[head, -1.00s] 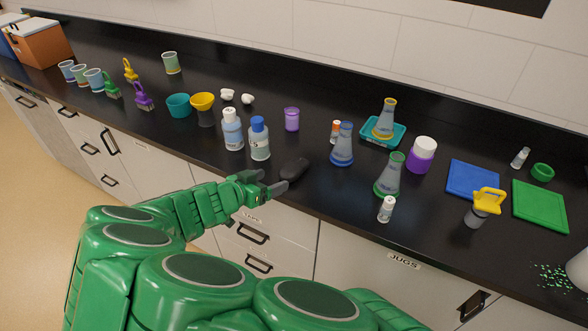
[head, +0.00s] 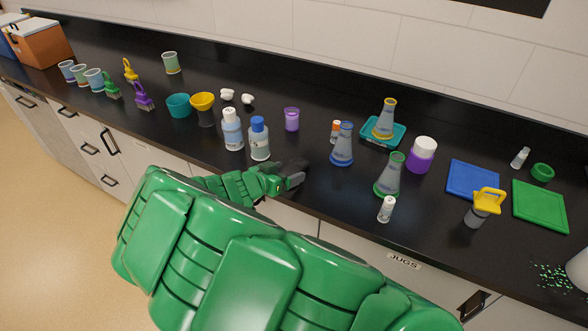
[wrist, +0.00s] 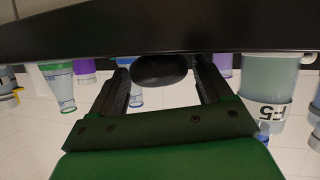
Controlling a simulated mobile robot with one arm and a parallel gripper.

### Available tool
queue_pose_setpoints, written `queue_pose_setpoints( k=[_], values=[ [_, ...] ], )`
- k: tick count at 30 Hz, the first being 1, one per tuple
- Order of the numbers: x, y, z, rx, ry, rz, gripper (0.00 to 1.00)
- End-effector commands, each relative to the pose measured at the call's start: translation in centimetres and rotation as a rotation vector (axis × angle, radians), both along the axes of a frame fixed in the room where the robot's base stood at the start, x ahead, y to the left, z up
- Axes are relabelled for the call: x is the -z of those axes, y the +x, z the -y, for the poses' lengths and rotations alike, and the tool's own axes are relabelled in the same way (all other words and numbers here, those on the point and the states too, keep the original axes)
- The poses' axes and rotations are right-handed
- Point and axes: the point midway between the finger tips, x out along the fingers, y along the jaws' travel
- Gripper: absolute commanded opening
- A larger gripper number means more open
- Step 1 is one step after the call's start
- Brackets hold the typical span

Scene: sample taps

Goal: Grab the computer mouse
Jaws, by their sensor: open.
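The black computer mouse (head: 294,163) lies on the dark counter near its front edge, partly hidden by my gripper (head: 291,175) in the head view. In the wrist view, which looks upside down, the mouse (wrist: 160,70) is between the far ends of my two open fingers. A gap shows on each side of the mouse, so neither finger appears to touch it.
A blue-capped bottle (head: 259,139) and a white-capped bottle (head: 233,130) stand close by on the left. A purple cup (head: 291,119) is behind the mouse. A blue flask (head: 343,146) and a green flask (head: 390,177) stand to the right.

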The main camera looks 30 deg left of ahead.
Motion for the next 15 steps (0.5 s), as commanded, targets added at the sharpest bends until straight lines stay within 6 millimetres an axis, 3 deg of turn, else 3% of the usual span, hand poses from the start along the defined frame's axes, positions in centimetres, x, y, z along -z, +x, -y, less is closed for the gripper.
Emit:
queue_pose_setpoints(
  k=[2, 10, 15],
  values=[
    [-0.02, -0.01, -0.01, 0.000, 0.000, 0.000, 0.77],
    [-0.03, -0.03, -0.01, 0.000, 0.000, 0.000, 0.36],
    [-0.05, -0.03, 0.00, 0.000, 0.000, 0.001, 0.34]
  ],
)
